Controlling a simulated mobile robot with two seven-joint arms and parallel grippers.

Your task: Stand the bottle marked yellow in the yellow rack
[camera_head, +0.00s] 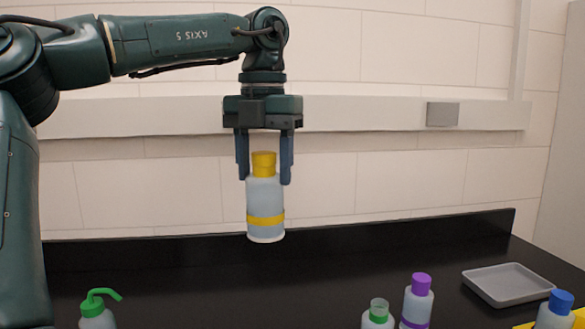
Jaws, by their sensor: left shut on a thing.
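The bottle marked yellow (265,197) is pale, with a yellow cap and a yellow band low on its body. It hangs upright in the air above the black bench. My left gripper (264,172) points down with its fingers on either side of the bottle's upper part, shut on it. A yellow piece (579,317) shows at the bottom right corner, partly behind a blue-capped bottle and cut off by the picture edge. It may be the yellow rack, but too little shows to be sure. My right gripper is not in view.
A purple-capped bottle (417,300), a bottle with a green band (378,315) and the blue-capped bottle (555,312) stand at the lower right. A grey tray (508,284) lies behind them. A green-topped wash bottle (97,314) stands lower left. The bench (250,290) between is clear.

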